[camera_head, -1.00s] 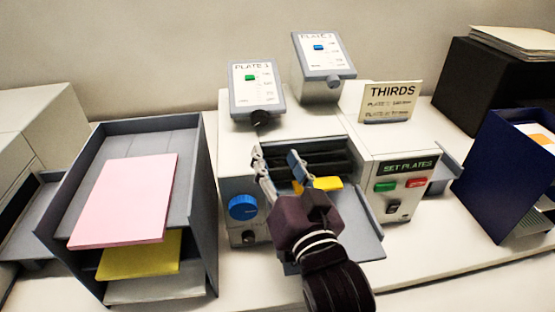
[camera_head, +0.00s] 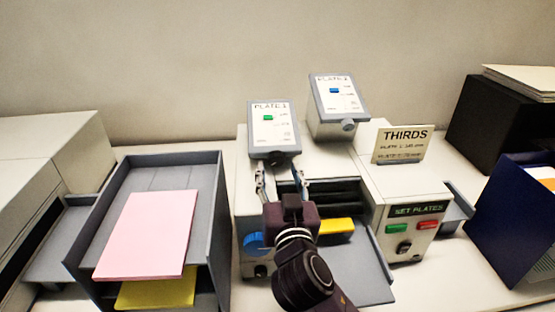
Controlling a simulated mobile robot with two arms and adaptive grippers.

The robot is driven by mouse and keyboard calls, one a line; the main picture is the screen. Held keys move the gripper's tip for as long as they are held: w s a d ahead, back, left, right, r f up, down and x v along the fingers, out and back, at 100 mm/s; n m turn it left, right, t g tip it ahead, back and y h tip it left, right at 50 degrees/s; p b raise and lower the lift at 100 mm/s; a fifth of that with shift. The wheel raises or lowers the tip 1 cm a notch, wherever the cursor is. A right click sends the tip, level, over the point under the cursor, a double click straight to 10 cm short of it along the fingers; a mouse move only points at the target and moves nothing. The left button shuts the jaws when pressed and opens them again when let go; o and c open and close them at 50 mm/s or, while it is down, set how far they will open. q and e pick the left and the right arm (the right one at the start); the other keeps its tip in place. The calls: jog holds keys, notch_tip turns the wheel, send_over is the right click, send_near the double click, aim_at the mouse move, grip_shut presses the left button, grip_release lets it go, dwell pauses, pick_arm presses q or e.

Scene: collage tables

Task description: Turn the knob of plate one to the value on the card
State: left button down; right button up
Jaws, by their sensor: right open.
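The plate one box (camera_head: 272,121) stands at the left on top of the machine, with a green marker on its white face. Its dark knob (camera_head: 281,158) sits at the lower edge and is partly hidden. My right gripper (camera_head: 279,172) is open just below the knob, with its two fingers apart on either side; contact cannot be told. The second plate box (camera_head: 338,97) stands behind to the right, with a blue marker and a grey knob. The card (camera_head: 403,144) reads THIRDS, with two plate lines too small to read surely. My left gripper is not in view.
The machine's front has a display (camera_head: 419,209) reading SET PLATES, a green button (camera_head: 396,228) and a red button (camera_head: 429,225). A blue dial (camera_head: 253,242) is at its left. A grey paper tray (camera_head: 214,230) stands left; a navy holder (camera_head: 505,205) stands right.

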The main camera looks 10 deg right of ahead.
aim_at(277, 161)
jog(key=shift+w+p, duration=0.45)
jog(key=shift+w, duration=1.1)
